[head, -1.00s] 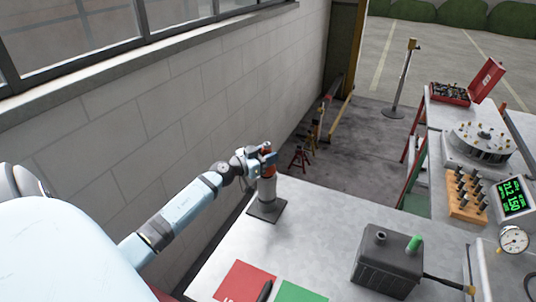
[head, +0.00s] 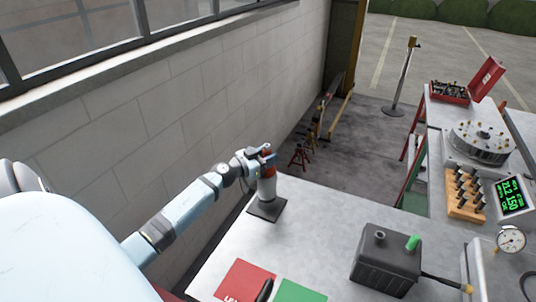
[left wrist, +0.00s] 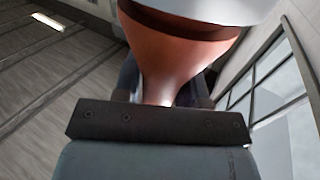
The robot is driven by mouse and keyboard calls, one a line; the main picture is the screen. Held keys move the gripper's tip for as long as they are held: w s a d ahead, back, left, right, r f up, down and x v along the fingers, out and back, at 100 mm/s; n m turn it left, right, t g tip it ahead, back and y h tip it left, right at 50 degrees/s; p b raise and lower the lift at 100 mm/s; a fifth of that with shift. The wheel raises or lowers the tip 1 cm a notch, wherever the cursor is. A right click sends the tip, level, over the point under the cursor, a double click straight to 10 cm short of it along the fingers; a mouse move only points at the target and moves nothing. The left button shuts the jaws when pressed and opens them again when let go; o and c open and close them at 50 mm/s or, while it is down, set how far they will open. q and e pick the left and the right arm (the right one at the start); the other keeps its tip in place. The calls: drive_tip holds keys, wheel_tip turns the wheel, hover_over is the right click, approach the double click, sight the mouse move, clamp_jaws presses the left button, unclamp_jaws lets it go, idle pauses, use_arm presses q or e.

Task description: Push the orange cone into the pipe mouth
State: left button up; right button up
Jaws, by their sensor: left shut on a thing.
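The orange cone (left wrist: 175,55) fills the middle of the left wrist view, with its narrow end between the fingers. My left gripper (head: 264,158) is shut on the cone at the top of the upright grey pipe (head: 267,190). In the left wrist view, the cone's wide end meets a pale rounded surface, likely the pipe. In the head view only a little orange shows beside the fingers, so how deep the cone sits in the pipe mouth cannot be told. The pipe stands on a dark square base plate (head: 267,209) at the table's far left corner. My right gripper is not in view.
A red mat (head: 245,279) and a green mat (head: 300,292) lie at the table's front, with a dark object (head: 264,290) between them. A dark grey box (head: 386,265) with a green knob stands to the right. A block wall runs along the left.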

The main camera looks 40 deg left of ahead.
use_arm(q)
drive_tip(key=shift+f, duration=0.35)
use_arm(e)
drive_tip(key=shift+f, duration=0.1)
use_arm(q)
drive_tip(key=o, duration=1)
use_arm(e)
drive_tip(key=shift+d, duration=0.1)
use_arm(q)
drive_tip(key=shift+s+a+f, duration=0.1)
drive_tip(key=shift+s, duration=0.3)
drive_tip(key=b+v, duration=0.1)
drive_tip(key=v, duration=0.5)
drive_tip(key=b+v, duration=0.1)
drive_tip(key=v, duration=0.6)
drive_tip(key=shift+r, duration=0.2)
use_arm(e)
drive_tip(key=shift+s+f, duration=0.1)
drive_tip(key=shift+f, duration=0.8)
use_arm(q)
drive_tip(key=shift+f, duration=0.1)
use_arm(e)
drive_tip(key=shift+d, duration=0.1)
